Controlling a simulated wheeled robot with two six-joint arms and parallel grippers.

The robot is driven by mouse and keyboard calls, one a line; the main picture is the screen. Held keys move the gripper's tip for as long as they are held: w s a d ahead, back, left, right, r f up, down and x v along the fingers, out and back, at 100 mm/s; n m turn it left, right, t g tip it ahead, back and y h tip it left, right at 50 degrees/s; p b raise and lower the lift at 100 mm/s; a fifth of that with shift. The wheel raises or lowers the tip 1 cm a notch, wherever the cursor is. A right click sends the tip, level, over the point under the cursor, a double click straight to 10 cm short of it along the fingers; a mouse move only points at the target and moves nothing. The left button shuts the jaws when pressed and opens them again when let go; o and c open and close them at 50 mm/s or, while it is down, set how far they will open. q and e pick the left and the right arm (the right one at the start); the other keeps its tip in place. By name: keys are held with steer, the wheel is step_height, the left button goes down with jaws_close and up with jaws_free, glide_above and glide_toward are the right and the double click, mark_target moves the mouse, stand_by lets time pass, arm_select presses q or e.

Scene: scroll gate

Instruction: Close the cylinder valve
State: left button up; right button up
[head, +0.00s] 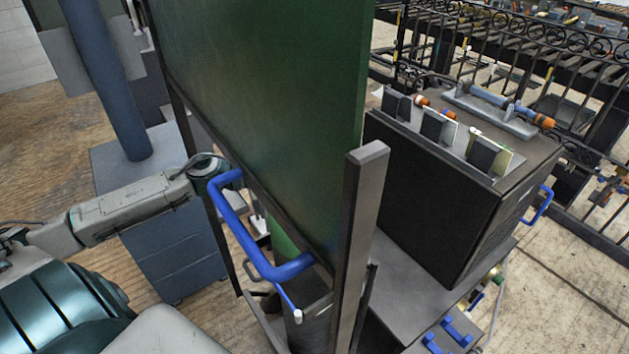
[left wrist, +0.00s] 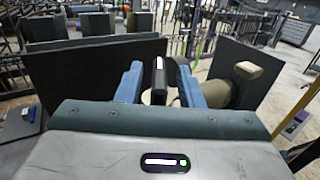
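No part is clearly recognisable as the cylinder valve. In the left wrist view, an upright dark piece with a pale strip (left wrist: 159,82) shows between the blue fingers of my left gripper (left wrist: 159,76). The fingers stand apart and do not clearly clamp it. A beige rounded body (left wrist: 222,93) with a tan block-like end (left wrist: 248,70) is just right of the fingers. In the head view my left arm reaches in from the left; its wrist is beside a blue handle (head: 232,216), and the fingers are hidden behind the big green panel (head: 270,90). My right gripper is not visible.
A dark upright post (head: 358,245) stands at the panel's right edge. A black box (head: 435,200) carrying several small plates is to its right, above a grey shelf (head: 400,262). A black iron fence (head: 500,55) is behind. Wooden floor (head: 45,130) is open at far left.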

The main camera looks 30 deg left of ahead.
arm_select(q)
steer(key=shift+b+x, duration=0.75)
steer(key=shift+x, duration=0.4)
steer(key=shift+c, duration=0.4)
jaws_close()
